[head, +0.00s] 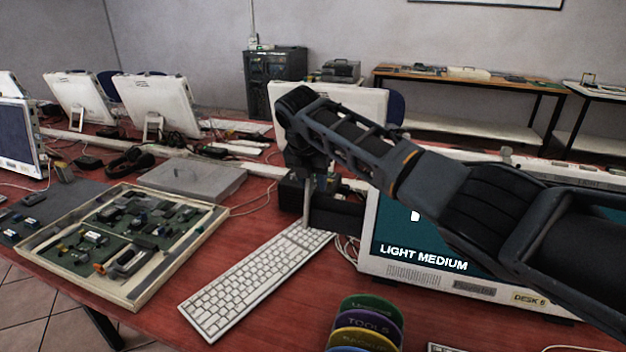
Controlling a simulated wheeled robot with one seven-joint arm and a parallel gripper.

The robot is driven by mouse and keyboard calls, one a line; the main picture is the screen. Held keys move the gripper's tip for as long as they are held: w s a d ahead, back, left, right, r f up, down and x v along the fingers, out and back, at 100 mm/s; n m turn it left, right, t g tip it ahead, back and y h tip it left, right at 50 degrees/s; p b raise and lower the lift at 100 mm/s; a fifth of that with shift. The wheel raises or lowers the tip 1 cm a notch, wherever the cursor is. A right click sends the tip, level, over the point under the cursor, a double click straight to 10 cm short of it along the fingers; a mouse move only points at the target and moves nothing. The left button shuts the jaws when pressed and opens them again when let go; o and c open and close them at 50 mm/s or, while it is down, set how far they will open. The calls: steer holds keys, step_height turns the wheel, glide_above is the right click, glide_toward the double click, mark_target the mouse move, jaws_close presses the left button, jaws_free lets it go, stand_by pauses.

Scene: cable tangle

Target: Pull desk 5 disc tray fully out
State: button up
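A white monitor (375,262) stands at the right, showing "LIGHT MEDIUM"; its yellow label (529,299) reads DESK and a digit that looks like 5 or 6. A black box-shaped unit (340,212) sits on the red desk left of this monitor, partly behind my arm. I cannot make out a disc tray on it. My gripper (307,215) points down in front of the left end of this black unit, just above the far end of the white keyboard. Its fingers look thin and seen edge-on, so their opening and any contact are unclear.
A white keyboard (255,280) lies in front. Coloured discs (365,325) stand at the front edge. An open case with circuit boards (120,240) and a flat grey box (192,178) lie left. Cables run behind. Some bare red desk (285,318) shows right of the keyboard.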

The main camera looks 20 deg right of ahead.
steer(key=v, duration=0.7)
steer(key=shift+r, duration=0.4)
